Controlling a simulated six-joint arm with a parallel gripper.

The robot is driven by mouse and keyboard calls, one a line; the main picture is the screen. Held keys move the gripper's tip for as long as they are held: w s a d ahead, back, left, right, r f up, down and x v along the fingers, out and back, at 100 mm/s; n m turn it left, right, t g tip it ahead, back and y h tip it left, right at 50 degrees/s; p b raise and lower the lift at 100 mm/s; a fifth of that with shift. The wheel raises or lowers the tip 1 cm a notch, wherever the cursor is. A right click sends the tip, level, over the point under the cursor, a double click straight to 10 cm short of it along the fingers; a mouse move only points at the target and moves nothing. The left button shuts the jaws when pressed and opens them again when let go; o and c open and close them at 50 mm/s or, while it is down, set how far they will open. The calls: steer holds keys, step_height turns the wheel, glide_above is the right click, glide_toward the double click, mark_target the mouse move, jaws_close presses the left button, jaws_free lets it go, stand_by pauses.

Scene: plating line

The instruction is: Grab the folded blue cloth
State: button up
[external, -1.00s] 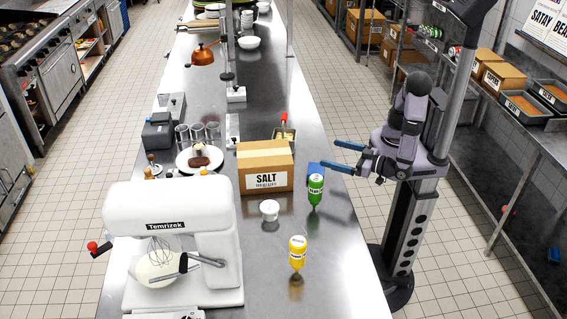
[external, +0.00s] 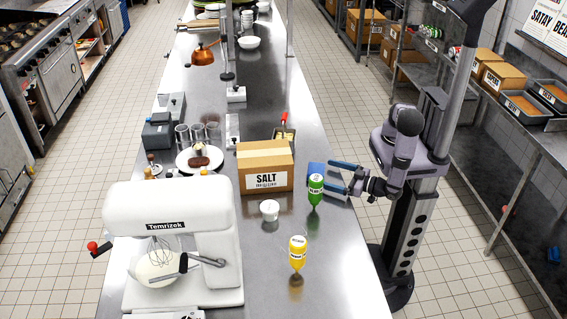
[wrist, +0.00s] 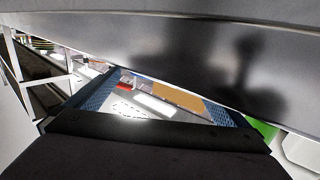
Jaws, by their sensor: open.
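The folded blue cloth (external: 314,168) lies on the steel counter, right of the salt box and behind the green bottle (external: 315,190), which hides part of it. My gripper (external: 332,176) is open, with its two blue fingers pointing left over the counter's right edge. Its fingertips are close to the cloth and the green bottle; I cannot tell whether they touch either. In the wrist view my gripper (wrist: 160,88) shows its fingers spread apart, and I cannot make out the cloth between them.
The salt box (external: 265,168) stands left of the cloth. A white cup (external: 269,210) and a yellow bottle (external: 297,252) stand nearer the camera. A red-handled tool in a container (external: 284,133) is behind the box. The counter's right front is mostly clear.

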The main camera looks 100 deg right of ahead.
mark_target(316, 169)
steer(key=shift+r+p+x, duration=0.15)
steer(key=shift+p+x, duration=0.4)
steer(key=shift+x, duration=0.45)
steer(key=shift+r+p+x, duration=0.15)
steer(key=shift+p+x, duration=0.4)
steer(key=shift+x, duration=1.3)
steer(key=shift+f, duration=0.15)
steer(key=c, duration=0.9)
